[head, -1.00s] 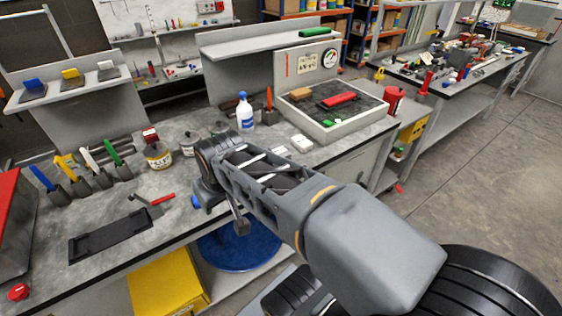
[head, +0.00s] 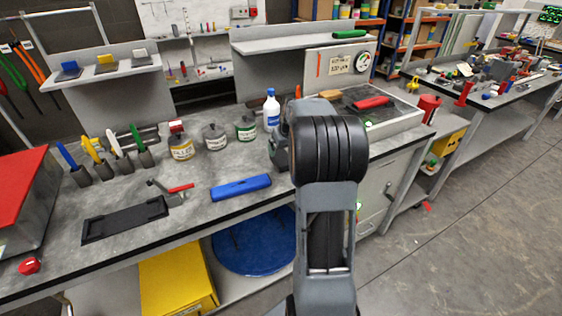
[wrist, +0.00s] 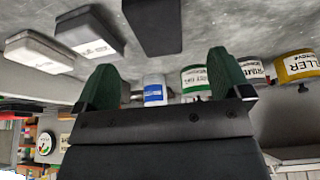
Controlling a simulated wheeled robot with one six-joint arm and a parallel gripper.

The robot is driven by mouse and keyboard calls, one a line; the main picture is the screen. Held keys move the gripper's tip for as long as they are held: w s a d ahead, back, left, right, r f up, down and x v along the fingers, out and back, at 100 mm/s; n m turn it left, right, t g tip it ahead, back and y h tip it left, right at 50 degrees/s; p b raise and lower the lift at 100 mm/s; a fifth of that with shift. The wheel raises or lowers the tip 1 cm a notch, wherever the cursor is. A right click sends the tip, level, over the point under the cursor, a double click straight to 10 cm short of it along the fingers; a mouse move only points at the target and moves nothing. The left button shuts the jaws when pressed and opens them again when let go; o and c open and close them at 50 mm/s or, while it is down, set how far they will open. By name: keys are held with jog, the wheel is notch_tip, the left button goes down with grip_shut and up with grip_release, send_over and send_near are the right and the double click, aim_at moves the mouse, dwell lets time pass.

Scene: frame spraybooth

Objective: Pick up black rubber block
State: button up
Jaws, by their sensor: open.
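A black block (wrist: 152,25), likely the black rubber block, lies on the grey bench at the top of the wrist view. A dark grey block (wrist: 90,30) and a white-grey block (wrist: 38,50) lie to its left. My gripper (wrist: 165,82) shows in the wrist view with two green fingers spread wide and nothing between them. The black block appears beyond the fingertips, apart from them. In the head view my arm hides the gripper, and I cannot make out the black block there.
On the bench stand a white bottle (head: 271,110), jars with green (head: 245,126), grey (head: 215,137) and yellow (head: 181,143) labels. A raised panel (head: 400,115) stands at right.

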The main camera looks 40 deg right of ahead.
aim_at(282, 158)
jog(key=shift+p+x, duration=0.5)
jog(key=shift+x, duration=3.7)
jog(key=shift+d, duration=0.15)
jog(key=shift+r, duration=0.1)
jog(key=c, duration=1.1)
jog(key=shift+r, duration=0.1)
jog(key=shift+r, duration=0.55)
jog(key=s+d+r+b, duration=0.2)
jog(key=s+d+r, duration=0.4)
jog(key=s+r, duration=0.5)
jog(key=shift+s+d+r, duration=0.25)
jog(key=shift+s+r, duration=0.1)
jog(key=shift+s, duration=0.3)
